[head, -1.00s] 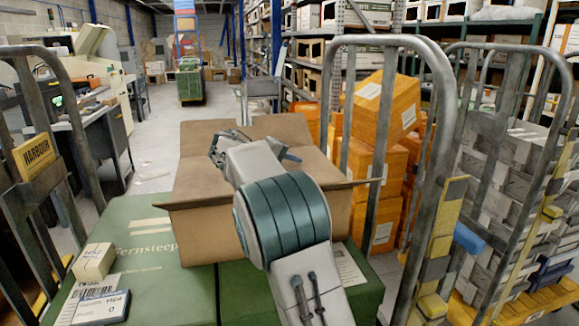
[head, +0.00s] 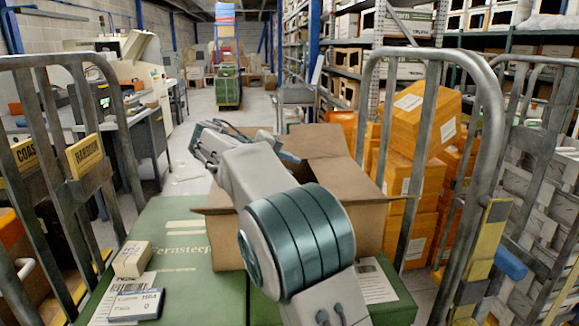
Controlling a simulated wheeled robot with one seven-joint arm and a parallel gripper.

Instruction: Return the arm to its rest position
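My arm reaches forward from the bottom of the head view, over the green crates and the open cardboard box (head: 375,228). My gripper (head: 205,143) is at the far end of the arm, at the box's left back side. It appears above or beside the box flaps, and its fingertips are too small and partly hidden to show whether they are apart. Nothing is clearly seen in it. The inside of the box is mostly hidden behind my arm.
The green crate top (head: 185,285) carries a small cream box (head: 132,259) and a labelled device (head: 137,305). Metal cage rails stand left (head: 120,130) and right (head: 487,110), close to the arm. Orange boxes (head: 415,140) are stacked behind the right rail. The aisle beyond is open.

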